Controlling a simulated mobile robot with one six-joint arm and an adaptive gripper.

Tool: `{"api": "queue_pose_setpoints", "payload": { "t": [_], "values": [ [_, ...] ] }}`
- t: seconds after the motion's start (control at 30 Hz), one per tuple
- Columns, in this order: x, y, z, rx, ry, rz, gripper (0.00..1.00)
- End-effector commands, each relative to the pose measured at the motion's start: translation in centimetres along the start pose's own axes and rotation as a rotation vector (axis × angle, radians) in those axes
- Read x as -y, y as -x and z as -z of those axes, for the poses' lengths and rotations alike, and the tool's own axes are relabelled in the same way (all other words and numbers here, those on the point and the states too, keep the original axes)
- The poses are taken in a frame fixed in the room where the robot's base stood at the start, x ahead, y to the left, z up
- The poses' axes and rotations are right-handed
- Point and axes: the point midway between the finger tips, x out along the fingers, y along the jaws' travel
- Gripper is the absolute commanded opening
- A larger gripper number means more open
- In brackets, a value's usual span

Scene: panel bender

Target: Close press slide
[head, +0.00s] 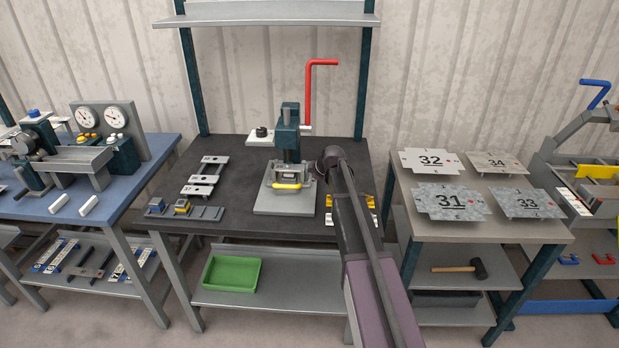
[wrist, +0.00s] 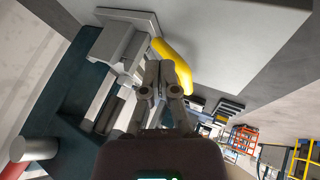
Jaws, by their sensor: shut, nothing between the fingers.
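The press (head: 288,130) stands upright on the middle table, with a dark teal column, a red crank lever (head: 308,92) and a grey base plate (head: 290,200). Its slide (head: 285,172) sits low on the base at the front, with a yellow handle (head: 287,186) across its front. How far out the slide stands is hard to tell. In the wrist view, the yellow handle (wrist: 175,62) lies just beyond my gripper (wrist: 162,82). My gripper is shut and empty beside the handle; contact cannot be made out.
Grey slotted plates (head: 203,178) and small blocks (head: 185,208) lie left of the press. Yellow-and-white parts (head: 331,218) lie to its right, partly behind my arm. A side table holds numbered plates (head: 451,202). A green tray (head: 231,273) sits on the lower shelf.

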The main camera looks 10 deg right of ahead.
Motion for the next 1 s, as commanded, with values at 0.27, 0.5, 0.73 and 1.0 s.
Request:
{"api": "queue_pose_setpoints", "payload": {
  "t": [0.27,0.5,0.73,1.0],
  "values": [
    [-0.1,3.4,0.2,0.0,0.001,0.0,0.0],
    [0.0,5.2,0.1,0.0,0.001,0.001,0.0],
    [0.0,5.8,0.0,0.0,0.001,0.001,0.0],
    [0.0,5.8,0.0,0.0,0.001,0.001,0.0]
  ]
}}
